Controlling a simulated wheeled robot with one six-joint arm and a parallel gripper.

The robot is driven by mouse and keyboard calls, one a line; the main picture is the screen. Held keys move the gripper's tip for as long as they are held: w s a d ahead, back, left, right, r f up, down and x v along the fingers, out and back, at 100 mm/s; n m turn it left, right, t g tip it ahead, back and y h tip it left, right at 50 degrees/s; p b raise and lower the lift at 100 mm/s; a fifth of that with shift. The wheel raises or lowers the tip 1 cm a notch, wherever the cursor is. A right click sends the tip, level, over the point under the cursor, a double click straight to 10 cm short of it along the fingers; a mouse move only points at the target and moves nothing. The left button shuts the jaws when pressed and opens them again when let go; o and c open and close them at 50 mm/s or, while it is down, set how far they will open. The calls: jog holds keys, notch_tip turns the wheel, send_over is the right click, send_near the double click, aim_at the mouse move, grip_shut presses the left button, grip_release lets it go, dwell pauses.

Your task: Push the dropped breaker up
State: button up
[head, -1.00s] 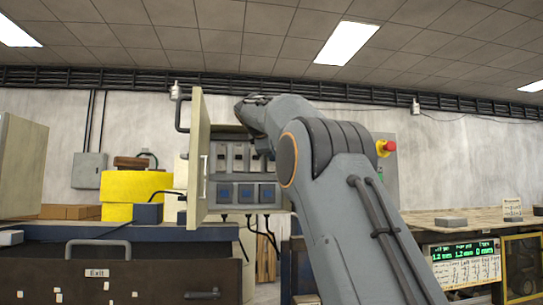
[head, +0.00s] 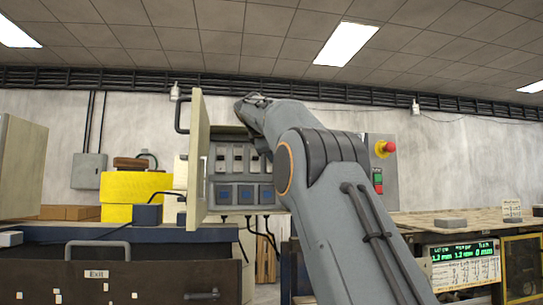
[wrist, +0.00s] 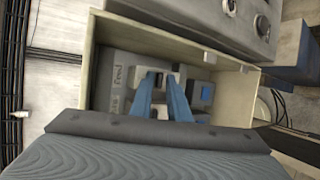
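The breaker box (head: 202,150) stands with its door swung open to the left. Inside is a row of grey breakers (head: 238,160) with dark switches; I cannot tell which one is dropped. Below them are blue-faced units (head: 245,194). My gripper is hidden behind my arm in the head view. In the wrist view my gripper (wrist: 164,76) shows two blue fingers, apart, reaching into the box at the breaker row. A breaker (wrist: 182,72) shows by the fingertips; contact cannot be told.
A control box with a red emergency button (head: 385,148) is to the right.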

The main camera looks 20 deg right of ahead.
jog(key=b+v, duration=0.3)
jog(key=v, duration=0.4)
jog(key=shift+s+a, duration=0.2)
jog(key=shift+s, duration=0.1)
jog(key=shift+s, duration=0.1)
